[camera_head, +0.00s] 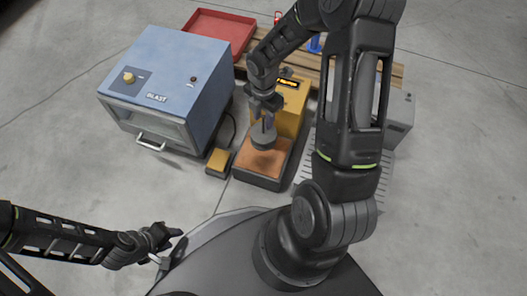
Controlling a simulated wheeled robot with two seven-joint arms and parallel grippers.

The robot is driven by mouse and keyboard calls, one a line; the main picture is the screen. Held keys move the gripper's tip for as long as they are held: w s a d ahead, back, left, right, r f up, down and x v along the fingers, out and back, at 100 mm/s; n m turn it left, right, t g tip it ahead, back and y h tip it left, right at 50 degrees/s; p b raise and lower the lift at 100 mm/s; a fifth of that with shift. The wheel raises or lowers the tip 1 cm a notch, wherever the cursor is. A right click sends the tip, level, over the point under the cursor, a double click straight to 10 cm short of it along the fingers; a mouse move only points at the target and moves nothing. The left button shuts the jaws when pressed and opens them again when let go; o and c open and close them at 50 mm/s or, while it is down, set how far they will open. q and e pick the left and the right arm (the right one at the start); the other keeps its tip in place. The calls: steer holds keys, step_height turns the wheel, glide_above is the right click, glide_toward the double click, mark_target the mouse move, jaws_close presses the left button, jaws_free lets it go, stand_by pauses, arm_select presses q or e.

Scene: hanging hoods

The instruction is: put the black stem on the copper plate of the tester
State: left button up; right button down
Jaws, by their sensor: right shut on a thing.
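The tester is a yellow-bodied unit (291,103) with a dark base and a flat copper plate (253,164) on its front part. My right gripper (265,116) reaches in from above and is shut on the black stem (263,136). The stem's round, dark grey disc end hangs over the back half of the copper plate. I cannot tell whether it touches the plate or is just above it. My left gripper (172,241) is low at the left, well away from the tester and empty. Its fingers are too small to judge.
A blue blast cabinet (172,72) with a front handle stands left of the tester. A small yellow pedal (219,160) lies between them. A red tray (221,28) and a wooden pallet (391,76) are behind. A grey box (399,117) is at right.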

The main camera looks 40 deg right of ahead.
mark_target(263, 132)
step_height(263, 132, down, 4)
steer(key=shift+f+b, duration=0.2)
steer(key=shift+b, duration=0.95)
steer(key=shift+f, duration=0.35)
steer(key=shift+f+b, duration=1.35)
steer(key=shift+f, duration=1.05)
steer(key=shift+f, duration=0.15)
steer(key=c, duration=0.9)
jaws_free()
steer(key=shift+c, duration=0.2)
